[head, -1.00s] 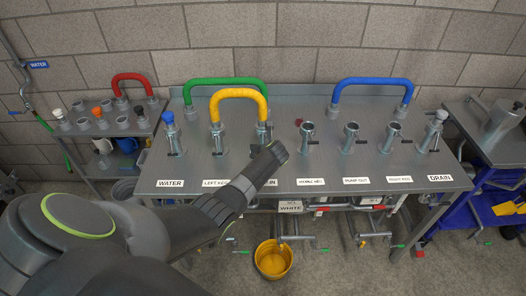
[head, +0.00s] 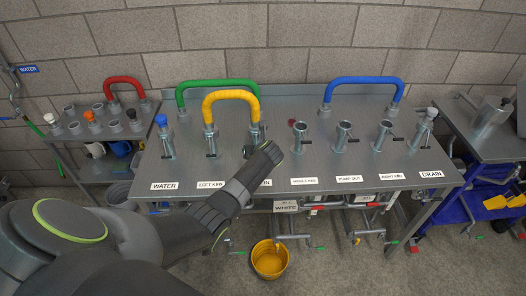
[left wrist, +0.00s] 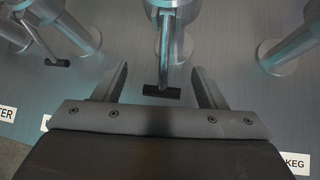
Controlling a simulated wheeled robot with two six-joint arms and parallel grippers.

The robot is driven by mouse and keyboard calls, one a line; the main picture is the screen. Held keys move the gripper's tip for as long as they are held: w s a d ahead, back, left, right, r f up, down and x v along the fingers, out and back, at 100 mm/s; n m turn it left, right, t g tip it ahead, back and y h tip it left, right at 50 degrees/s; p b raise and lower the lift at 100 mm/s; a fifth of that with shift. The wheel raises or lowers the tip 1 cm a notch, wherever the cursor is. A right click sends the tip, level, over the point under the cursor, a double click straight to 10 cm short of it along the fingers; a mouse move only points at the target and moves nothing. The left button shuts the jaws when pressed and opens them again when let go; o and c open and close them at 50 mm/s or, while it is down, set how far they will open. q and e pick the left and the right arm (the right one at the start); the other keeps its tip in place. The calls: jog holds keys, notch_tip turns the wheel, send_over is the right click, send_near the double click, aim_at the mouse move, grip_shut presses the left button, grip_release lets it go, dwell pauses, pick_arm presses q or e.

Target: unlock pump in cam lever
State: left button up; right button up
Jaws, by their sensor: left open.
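The pump in label (head: 265,183) is partly covered by my left arm in the head view. Behind it stands the pump in coupling (head: 253,131), a grey upright port with the right end of the yellow hose (head: 230,93) on it. My left gripper (head: 268,151) is just in front of this coupling; its fingers are hard to make out there. In the left wrist view, the open left gripper (left wrist: 160,88) has a finger on each side of the cam lever (left wrist: 163,70). The lever's black crossbar handle (left wrist: 162,92) lies between the fingers with gaps on both sides. My right gripper is in neither view.
To the left are the left keg port (head: 210,140) and the blue-capped water port (head: 165,135). To the right are the middle keg port (head: 299,136), pump out port (head: 342,133) and others with levers. A green hose (head: 217,84) arches behind. A yellow bucket (head: 270,259) stands below.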

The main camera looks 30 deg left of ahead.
pick_arm(q)
jog(key=v, duration=1.6)
jog(key=shift+a+p, duration=0.15)
jog(key=shift+p, duration=0.25)
jog(key=shift+c, duration=0.5)
